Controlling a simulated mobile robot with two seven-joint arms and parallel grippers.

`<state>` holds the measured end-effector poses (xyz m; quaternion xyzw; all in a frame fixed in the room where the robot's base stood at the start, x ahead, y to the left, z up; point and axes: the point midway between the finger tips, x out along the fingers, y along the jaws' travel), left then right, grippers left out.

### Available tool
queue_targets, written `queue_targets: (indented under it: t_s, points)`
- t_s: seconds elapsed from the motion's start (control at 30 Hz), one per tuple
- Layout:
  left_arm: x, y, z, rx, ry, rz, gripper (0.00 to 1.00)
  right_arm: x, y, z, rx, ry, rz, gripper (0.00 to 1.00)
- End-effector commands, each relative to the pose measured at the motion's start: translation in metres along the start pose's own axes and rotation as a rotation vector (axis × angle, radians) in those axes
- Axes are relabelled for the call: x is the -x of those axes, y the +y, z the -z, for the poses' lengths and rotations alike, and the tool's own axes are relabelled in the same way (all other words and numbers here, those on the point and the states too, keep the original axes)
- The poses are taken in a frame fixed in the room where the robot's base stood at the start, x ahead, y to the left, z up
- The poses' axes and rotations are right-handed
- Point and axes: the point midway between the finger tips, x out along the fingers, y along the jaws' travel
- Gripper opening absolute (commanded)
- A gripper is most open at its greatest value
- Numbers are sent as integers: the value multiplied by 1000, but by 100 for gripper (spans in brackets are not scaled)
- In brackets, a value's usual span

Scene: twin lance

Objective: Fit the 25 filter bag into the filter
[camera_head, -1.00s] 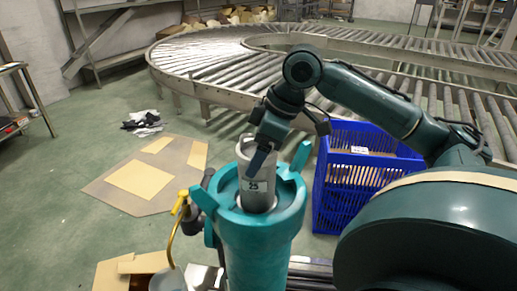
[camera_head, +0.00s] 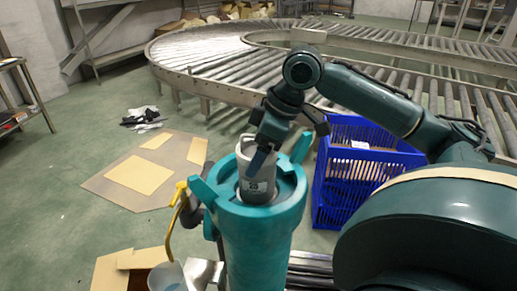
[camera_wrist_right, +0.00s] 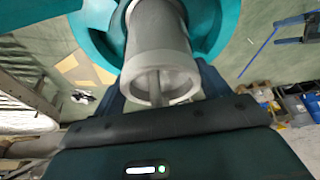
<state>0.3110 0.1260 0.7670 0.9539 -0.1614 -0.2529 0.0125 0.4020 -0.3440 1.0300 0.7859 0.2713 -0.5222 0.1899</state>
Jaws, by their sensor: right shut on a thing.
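The filter bag (camera_head: 257,189) is a grey cylinder with a pale top ring. In the head view it stands roughly upright in the round mouth of the teal filter housing (camera_head: 262,235), its lower part inside the rim. Its printed mark is partly unreadable now. My right gripper (camera_head: 259,158) is shut on the bag near its top, from above. In the right wrist view the bag (camera_wrist_right: 158,40) runs away from between the fingers into the teal filter (camera_wrist_right: 214,18). How deep the bag's bottom sits is hidden. My left gripper is not in view.
A blue slatted crate (camera_head: 330,190) stands right of the filter. A roller conveyor (camera_head: 195,60) curves behind. Flat cardboard (camera_head: 145,175) lies on the floor at left. A yellow-handled fitting (camera_head: 175,215) stands close to the filter's left side.

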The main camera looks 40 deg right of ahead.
Motion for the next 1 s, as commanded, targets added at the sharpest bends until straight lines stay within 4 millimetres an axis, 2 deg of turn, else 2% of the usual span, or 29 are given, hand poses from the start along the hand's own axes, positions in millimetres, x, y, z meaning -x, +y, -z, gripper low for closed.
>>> queue_targets:
  t_s: [1.0]
  points:
    - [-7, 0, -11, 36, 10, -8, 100, -24, 0, -10, 0, 1, -1, 37]
